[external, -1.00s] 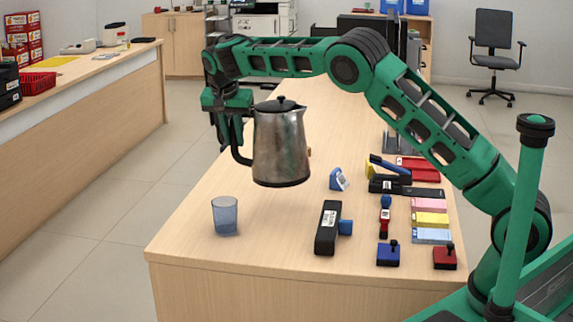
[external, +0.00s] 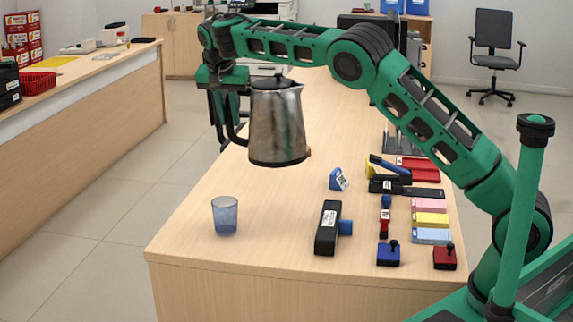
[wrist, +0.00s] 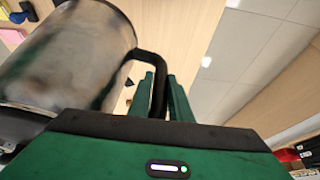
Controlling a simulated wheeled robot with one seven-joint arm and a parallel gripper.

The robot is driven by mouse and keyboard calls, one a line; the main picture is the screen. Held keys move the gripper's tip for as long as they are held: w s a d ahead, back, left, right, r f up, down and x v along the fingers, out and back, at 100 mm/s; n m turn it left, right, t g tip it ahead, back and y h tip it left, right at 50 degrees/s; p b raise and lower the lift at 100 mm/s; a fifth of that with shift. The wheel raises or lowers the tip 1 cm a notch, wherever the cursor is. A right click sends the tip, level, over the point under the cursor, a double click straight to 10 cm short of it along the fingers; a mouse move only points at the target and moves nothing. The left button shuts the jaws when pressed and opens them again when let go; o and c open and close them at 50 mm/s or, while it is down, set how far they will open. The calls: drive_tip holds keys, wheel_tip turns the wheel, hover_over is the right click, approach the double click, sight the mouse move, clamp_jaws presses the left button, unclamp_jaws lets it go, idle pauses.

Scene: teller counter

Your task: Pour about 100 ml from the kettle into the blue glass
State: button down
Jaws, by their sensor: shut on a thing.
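The metal kettle (external: 277,125) has a black lid, black base and black handle. It hangs upright in the air above the counter, behind the blue glass. My gripper (external: 222,118) is shut on the kettle's handle at its left side. In the wrist view the kettle (wrist: 75,55) fills the upper left, and its handle runs between the fingers of my gripper (wrist: 160,95). The blue glass (external: 225,216) is translucent and stands upright near the counter's front left. The kettle and the glass are apart. What is inside the kettle is hidden.
The counter (external: 200,250) is bare around the glass. To its right are a black stamp-like device (external: 327,228), a blue-and-white item (external: 338,179), a stapler (external: 385,182), a blue stamp (external: 388,254), a red stamp (external: 444,257) and coloured pads (external: 431,219).

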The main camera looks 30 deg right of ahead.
drive_tip(key=s+a+n+y, duration=0.2)
drive_tip(key=s+a+n, duration=0.3)
drive_tip(key=s+a, duration=0.45)
drive_tip(key=s+a+n+y, duration=0.2)
drive_tip(key=s+a+n, duration=0.35)
drive_tip(key=a, duration=0.75)
drive_tip(key=s+a+n+y, duration=0.2)
drive_tip(key=s+a+n, duration=0.2)
drive_tip(key=s+a, duration=0.55)
wheel_tip(320, 180, down, 15)
drive_tip(key=a, duration=0.1)
drive_tip(key=shift+w+a+r+t, duration=0.2)
drive_tip(key=shift+w+a+t, duration=0.05)
drive_tip(key=shift+w+t, duration=0.05)
drive_tip(key=shift+r, duration=0.15)
drive_tip(key=w+d+r+m+g+y+p, duration=0.1)
drive_tip(key=w+d+r+m+g+y, duration=0.1)
drive_tip(key=w+d+r+y, duration=0.2)
drive_tip(key=w+d+r+m+g+y+p, duration=0.1)
drive_tip(key=w+d+r+g+y, duration=0.2)
drive_tip(key=d+r+y, duration=0.7)
drive_tip(key=shift+w+d+r+m+p, duration=0.35)
drive_tip(key=shift+w+d+r, duration=0.2)
drive_tip(key=shift+d+r, duration=0.3)
idle(1.1)
drive_tip(key=shift+d, duration=0.15)
